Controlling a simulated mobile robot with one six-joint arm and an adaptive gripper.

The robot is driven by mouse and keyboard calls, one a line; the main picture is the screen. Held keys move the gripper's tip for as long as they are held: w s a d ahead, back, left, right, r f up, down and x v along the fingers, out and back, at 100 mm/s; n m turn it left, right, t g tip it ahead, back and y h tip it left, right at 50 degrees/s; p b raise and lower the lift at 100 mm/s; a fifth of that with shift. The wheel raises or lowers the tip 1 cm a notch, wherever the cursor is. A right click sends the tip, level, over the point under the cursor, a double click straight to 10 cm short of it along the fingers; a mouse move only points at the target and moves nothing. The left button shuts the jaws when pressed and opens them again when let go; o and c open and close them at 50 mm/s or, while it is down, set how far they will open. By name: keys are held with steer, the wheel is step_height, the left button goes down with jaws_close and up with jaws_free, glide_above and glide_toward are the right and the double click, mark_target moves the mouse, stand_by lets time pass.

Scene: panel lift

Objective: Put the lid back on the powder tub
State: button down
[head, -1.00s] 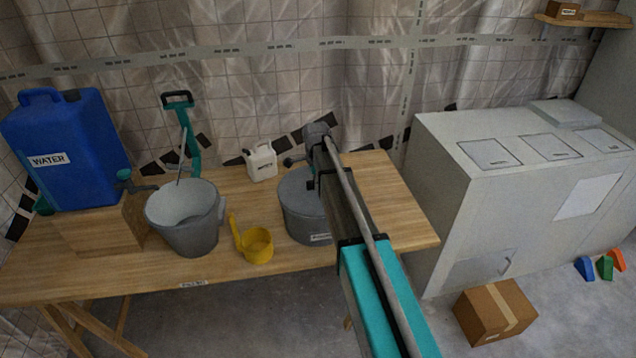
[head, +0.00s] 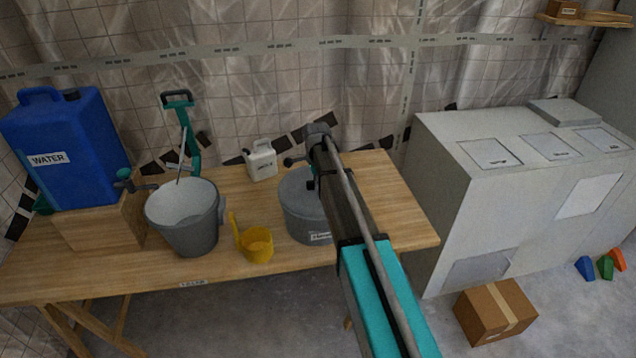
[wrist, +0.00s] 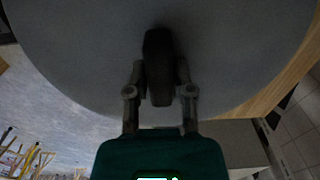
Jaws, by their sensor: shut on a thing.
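The powder tub (head: 300,222) is a grey round tub with a label, standing on the right part of the wooden table, partly hidden behind my arm. The grey lid (wrist: 80,50) fills most of the wrist view, with a dark handle (wrist: 157,50) at its middle. My gripper (wrist: 159,78) is shut on this handle, one finger on each side. In the head view the lid (head: 294,186) appears at the top of the tub, level with its rim. I cannot tell whether it is fully seated. My gripper's fingers are hidden in the head view.
A yellow scoop (head: 257,245), a grey bucket (head: 190,235) and a small white canister (head: 262,161) stand left of the tub on the table (head: 290,264). A blue water container (head: 70,140) is at the far left. A large pale cabinet (head: 450,220) stands to the right.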

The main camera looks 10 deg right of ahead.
stand_by(0.8)
steer(key=shift+c, duration=2)
jaws_free()
steer(key=o, duration=0.4)
steer(key=shift+r, duration=0.1)
steer(key=shift+r+p, duration=3.4)
steer(key=shift+p, duration=0.1)
jaws_close()
